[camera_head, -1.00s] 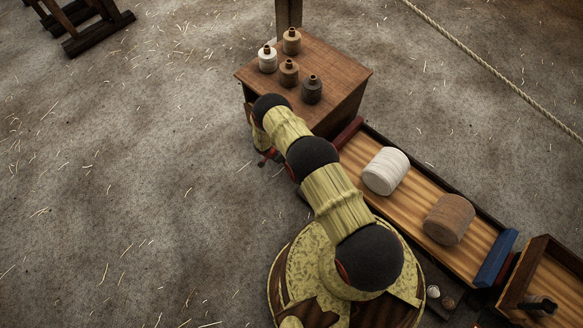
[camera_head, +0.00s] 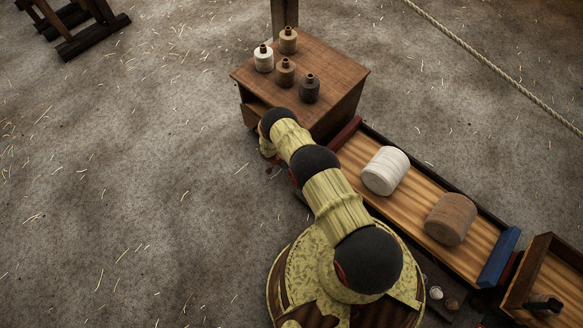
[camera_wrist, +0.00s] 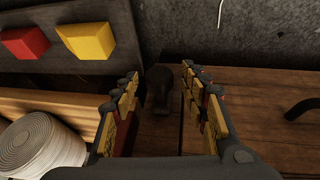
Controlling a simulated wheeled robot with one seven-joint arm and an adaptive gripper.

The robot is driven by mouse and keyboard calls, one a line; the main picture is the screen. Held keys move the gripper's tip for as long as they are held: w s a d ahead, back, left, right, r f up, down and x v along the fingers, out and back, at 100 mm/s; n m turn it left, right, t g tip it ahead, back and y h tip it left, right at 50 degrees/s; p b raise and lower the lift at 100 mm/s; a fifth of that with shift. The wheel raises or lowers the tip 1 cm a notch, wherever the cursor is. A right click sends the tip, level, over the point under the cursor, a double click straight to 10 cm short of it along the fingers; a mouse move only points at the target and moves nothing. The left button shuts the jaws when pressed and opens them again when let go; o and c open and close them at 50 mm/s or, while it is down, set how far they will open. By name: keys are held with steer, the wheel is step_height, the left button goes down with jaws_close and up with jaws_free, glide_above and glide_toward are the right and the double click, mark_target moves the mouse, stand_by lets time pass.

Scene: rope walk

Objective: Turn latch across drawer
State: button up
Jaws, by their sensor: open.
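The wooden cabinet (camera_head: 345,85) stands at the top centre of the head view, with its left front partly behind my arm. In the wrist view its wooden front (camera_wrist: 250,98) fills the right side, with a dark curved handle (camera_wrist: 303,107) at the right and a thin dark seam near the middle. A dark rounded piece (camera_wrist: 160,88), seemingly the latch, lies beside the seam, between my open fingers. My gripper (camera_wrist: 164,98) is open around it; I cannot tell whether the fingers touch it. In the head view the gripper is mostly hidden by my arm.
Several small jars (camera_head: 286,72) stand on the cabinet top. A long tray (camera_head: 405,200) with a white spool (camera_head: 385,171) and a brown spool (camera_head: 451,219) lies close right of my arm. A rope (camera_head: 470,52) crosses the upper right.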

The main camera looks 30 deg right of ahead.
steer(key=shift+c, duration=0.2)
steer(key=c, duration=1.1)
